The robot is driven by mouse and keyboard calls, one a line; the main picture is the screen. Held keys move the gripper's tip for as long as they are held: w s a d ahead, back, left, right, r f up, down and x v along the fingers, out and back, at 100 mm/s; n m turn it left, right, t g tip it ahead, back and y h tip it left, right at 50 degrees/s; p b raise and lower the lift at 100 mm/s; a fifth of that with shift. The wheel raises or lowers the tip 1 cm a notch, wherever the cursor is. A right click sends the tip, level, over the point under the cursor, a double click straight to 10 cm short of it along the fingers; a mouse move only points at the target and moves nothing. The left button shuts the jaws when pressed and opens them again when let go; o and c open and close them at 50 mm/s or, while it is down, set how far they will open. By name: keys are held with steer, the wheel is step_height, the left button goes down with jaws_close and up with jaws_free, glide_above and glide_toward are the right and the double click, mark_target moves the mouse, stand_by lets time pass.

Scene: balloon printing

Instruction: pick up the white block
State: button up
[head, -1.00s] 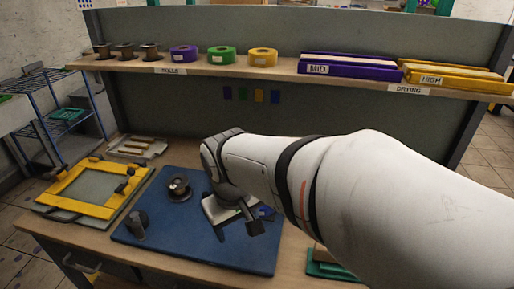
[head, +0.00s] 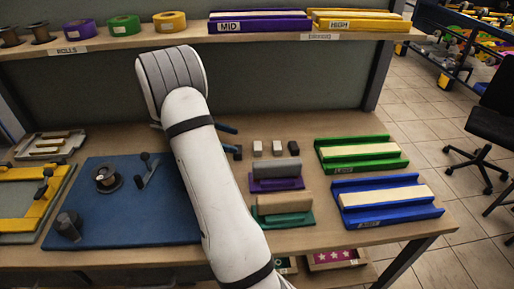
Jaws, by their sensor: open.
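Three small blocks stand in a row on the table, right of the arm. The left block (head: 257,148) and the middle block (head: 277,148) both look pale, and the right block (head: 293,147) is dark. The two pale ones are too small to tell which is the white block. My gripper (head: 237,140) is open, with its two dark fingers pointing right at the left end of the row. A small gap seems to remain between the fingertips and the left pale block. The gripper's base is hidden behind my arm.
Below the blocks sit a grey-topped purple piece (head: 275,178) and a tan-topped green piece (head: 284,212). Green (head: 361,153) and blue (head: 386,208) trays stand to the right. A blue mat (head: 120,215) lies left. A shelf (head: 190,36) runs above behind.

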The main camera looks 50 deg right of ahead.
mark_target(257, 146)
steer(key=shift+d+f, duration=0.4)
steer(key=shift+d, duration=0.25)
steer(key=p+x, duration=0.1)
steer(key=x, duration=0.6)
steer(key=shift+s+d+r, duration=0.1)
steer(key=shift+s+d, duration=0.1)
steer(key=c, duration=1.1)
